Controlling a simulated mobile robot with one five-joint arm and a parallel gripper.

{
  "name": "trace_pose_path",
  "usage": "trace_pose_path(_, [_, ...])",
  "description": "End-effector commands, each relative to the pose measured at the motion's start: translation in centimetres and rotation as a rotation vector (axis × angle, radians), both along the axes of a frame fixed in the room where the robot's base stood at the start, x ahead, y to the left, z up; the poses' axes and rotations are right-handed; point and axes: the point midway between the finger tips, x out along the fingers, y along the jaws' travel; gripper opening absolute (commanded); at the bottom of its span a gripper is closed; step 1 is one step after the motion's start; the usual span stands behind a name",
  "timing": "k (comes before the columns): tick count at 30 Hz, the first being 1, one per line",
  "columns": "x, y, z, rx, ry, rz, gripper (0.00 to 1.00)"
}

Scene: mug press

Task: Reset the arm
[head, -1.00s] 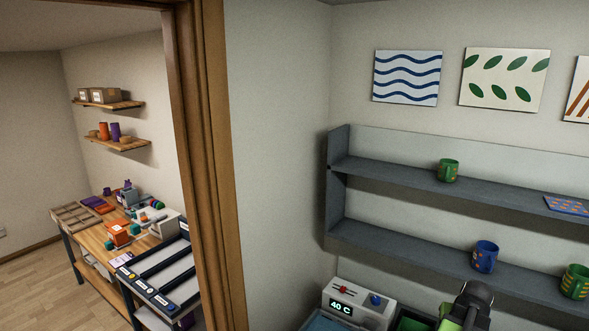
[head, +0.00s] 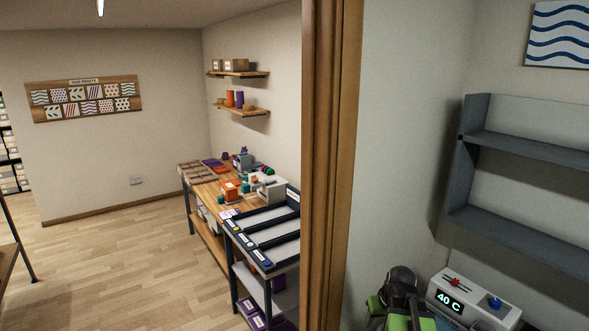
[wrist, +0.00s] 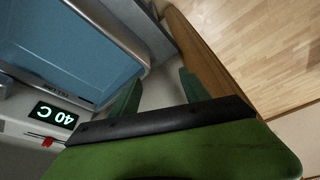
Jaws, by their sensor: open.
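My gripper (wrist: 156,88) shows in the wrist view with its two dark green fingers apart and nothing visible between them. Its fingers point toward the edge of a pale machine with a blue basin (wrist: 75,45) and a "40 C" display, which appears upside down there. In the head view, my dark and green arm (head: 400,295) is at the bottom, left of the "40 C" machine (head: 478,298). The fingertips cannot be made out in the head view.
A wooden door frame (head: 332,160) stands left of my arm. Beyond it are a workbench (head: 205,185), a rack with sloped trays (head: 270,245) and open wood floor (head: 120,255). An empty-looking grey shelf (head: 530,150) is on the right wall.

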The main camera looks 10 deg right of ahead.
Motion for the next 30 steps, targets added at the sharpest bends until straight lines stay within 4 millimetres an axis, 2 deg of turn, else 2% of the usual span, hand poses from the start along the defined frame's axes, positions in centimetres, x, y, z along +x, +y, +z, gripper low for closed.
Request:
trace_pose_path(1, [1.1,4.5,-3.0,0.003,0.017,0.068,0.54])
trace_pose_path(3, [1.9,10.2,-4.9,0.009,0.046,0.144,0.54])
trace_pose_path(6, [1.9,17.5,-7.4,0.012,0.095,0.234,0.54])
trace_pose_path(9, [0.9,22.8,-9.1,0.012,0.146,0.287,0.54])
trace_pose_path(12, [-1.0,25.8,-10.1,0.009,0.213,0.287,0.54])
trace_pose_path(14, [-2.7,25.0,-9.5,0.01,0.275,0.211,0.54])
trace_pose_path(16, [-3.5,24.9,-9.5,0.014,0.313,0.158,0.54])
trace_pose_path(30, [-3.6,25.0,-9.5,0.019,0.319,0.134,0.54])
